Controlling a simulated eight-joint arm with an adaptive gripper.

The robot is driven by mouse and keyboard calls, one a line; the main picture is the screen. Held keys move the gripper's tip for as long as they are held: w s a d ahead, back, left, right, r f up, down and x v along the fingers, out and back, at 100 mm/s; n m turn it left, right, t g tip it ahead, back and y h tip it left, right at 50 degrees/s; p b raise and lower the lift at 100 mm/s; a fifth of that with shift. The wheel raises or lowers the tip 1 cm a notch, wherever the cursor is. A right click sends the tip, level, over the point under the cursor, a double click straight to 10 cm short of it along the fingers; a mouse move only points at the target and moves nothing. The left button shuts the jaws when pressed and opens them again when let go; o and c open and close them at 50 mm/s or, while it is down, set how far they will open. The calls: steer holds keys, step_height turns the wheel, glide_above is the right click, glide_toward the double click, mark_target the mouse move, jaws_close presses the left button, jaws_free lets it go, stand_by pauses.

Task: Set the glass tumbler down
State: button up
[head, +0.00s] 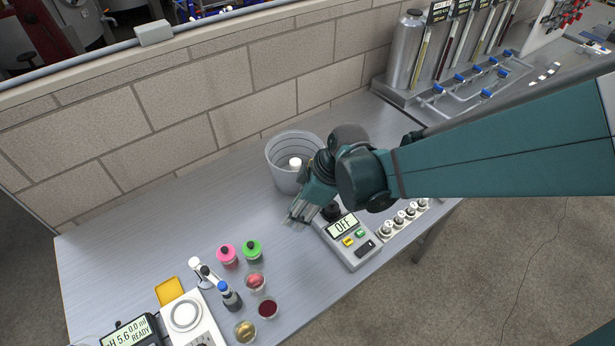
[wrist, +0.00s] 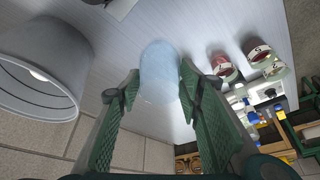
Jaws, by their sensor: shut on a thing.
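The glass tumbler (wrist: 160,70) shows in the wrist view as a pale, clear, bluish shape between my fingertips. My gripper (wrist: 158,88) is shut on it, with one green ribbed finger on each side. In the head view my gripper (head: 298,214) is low over the grey table (head: 190,215), between the bucket and the OFF-display device. There the tumbler is hard to make out against the fingers and table. I cannot tell whether its base touches the table.
A grey bucket (head: 283,178) with a white object inside stands behind my gripper. A device (head: 348,240) reading OFF stands close at right. Pink (head: 227,256) and green (head: 252,250) lidded containers and small cups stand at front left. The table's left middle is clear.

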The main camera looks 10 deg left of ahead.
steer(key=shift+f+b, duration=0.3)
steer(key=shift+f, duration=2.05)
steer(key=shift+f+b, duration=0.4)
steer(key=shift+f, duration=1.65)
steer(key=shift+f, duration=0.25)
steer(key=o, duration=0.9)
steer(key=shift+r, duration=0.1)
steer(key=shift+r, duration=0.2)
steer(key=shift+p+v, duration=1)
steer(key=shift+v, duration=4.95)
